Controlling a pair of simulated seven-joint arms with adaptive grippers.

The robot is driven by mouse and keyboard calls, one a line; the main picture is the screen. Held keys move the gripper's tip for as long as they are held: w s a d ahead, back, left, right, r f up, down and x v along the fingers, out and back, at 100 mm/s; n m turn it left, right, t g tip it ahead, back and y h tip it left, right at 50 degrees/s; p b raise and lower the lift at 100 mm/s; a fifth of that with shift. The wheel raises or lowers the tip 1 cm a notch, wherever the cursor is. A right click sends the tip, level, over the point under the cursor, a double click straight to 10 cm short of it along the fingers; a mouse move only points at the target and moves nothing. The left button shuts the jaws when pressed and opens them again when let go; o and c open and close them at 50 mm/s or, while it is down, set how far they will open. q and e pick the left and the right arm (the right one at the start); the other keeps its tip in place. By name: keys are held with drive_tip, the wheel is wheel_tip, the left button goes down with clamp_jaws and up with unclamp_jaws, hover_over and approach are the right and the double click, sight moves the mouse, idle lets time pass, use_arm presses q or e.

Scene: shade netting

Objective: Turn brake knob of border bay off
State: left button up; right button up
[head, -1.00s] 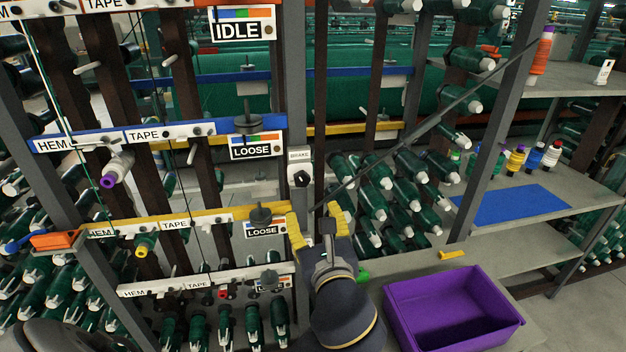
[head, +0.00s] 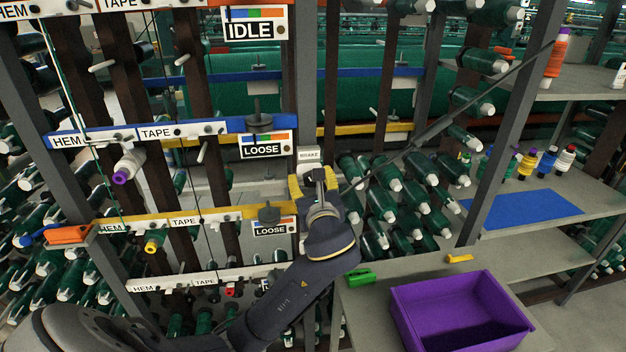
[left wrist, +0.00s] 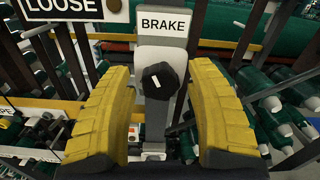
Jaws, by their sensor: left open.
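The brake knob (left wrist: 160,81) is a black, many-sided knob with a white mark, seen in the left wrist view. It sits on a grey-white box on an upright post, below a white BRAKE label (left wrist: 164,24); the label also shows in the head view (head: 309,155). The white mark stands near upright, tilted slightly. My left gripper (head: 314,183) has yellow padded fingers. They are spread open on either side of the knob in the left wrist view, with gaps on both sides. In the head view the gripper mostly hides the knob. My right gripper is not in view.
A purple bin (head: 461,318) and a green clip-like item (head: 361,277) are on the lower right bench. A diagonal dark bar (head: 445,120) runs just right of the post. Tension rails with LOOSE signs (head: 267,146) lie to the left. A blue mat (head: 521,208) is on the right shelf.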

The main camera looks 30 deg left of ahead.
use_arm(q)
drive_tip(key=shift+w+a, duration=0.15)
drive_tip(key=shift+o, duration=0.2)
clamp_jaws()
idle(0.3)
